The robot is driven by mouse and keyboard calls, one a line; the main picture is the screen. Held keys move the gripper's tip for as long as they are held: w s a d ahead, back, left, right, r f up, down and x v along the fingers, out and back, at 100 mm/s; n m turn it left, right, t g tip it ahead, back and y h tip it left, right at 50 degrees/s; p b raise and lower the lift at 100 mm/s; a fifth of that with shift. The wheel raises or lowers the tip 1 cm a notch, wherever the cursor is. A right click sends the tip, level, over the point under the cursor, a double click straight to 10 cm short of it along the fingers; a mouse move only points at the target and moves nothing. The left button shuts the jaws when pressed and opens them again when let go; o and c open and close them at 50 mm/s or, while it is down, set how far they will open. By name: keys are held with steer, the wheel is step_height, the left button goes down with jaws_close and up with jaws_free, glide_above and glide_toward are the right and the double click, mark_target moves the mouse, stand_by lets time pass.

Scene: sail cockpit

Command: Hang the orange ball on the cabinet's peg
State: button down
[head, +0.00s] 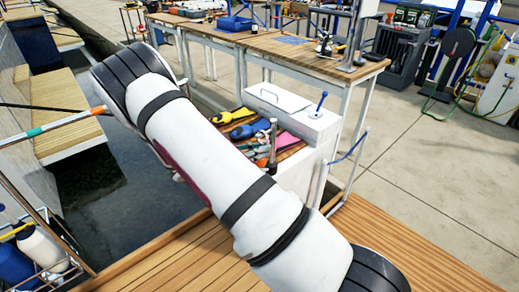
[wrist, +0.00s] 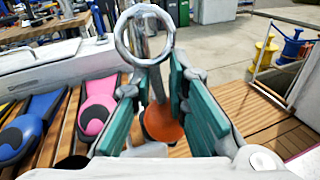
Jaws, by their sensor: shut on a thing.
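The orange ball (wrist: 164,124) is in the wrist view, low between the teal pads of my gripper (wrist: 155,75). A grey stem rises from it to a large metal ring (wrist: 144,34) at the top, beyond the fingertips. The fingers are shut around the stem and hide part of the ball. The white cabinet (head: 318,128) is right of the arm, with a blue-knobbed lever (head: 322,99) on top. I cannot make out for certain which part is its peg.
Blue (wrist: 30,125) and pink (wrist: 95,110) fins lie on a slatted shelf left of the gripper. Dark water lies left of the wooden deck (head: 385,235).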

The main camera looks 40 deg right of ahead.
steer(key=c, duration=1.5)
jaws_free()
steer(key=v, duration=1.2)
steer(key=s+a+r+m+y+p, duration=0.2)
steer(key=s+r+m+y+p, duration=0.5)
steer(key=s+r, duration=0.95)
steer(key=shift+s+a+r+m+t+y+p, duration=0.35)
steer(key=shift+s+a+r+m+t+y, duration=1)
steer(key=shift+s+r, duration=1)
steer(key=shift+s+a+r+m+t+y+p, duration=0.4)
steer(key=shift+s+a+r+m+t+y, duration=0.5)
steer(key=shift+s+a+r+t+y, duration=1.35)
steer(key=shift+s+a+r+m+t+y+p, duration=0.35)
steer(key=shift+s+a+r+m+t+y, duration=0.55)
steer(key=shift+s+r, duration=1.6)
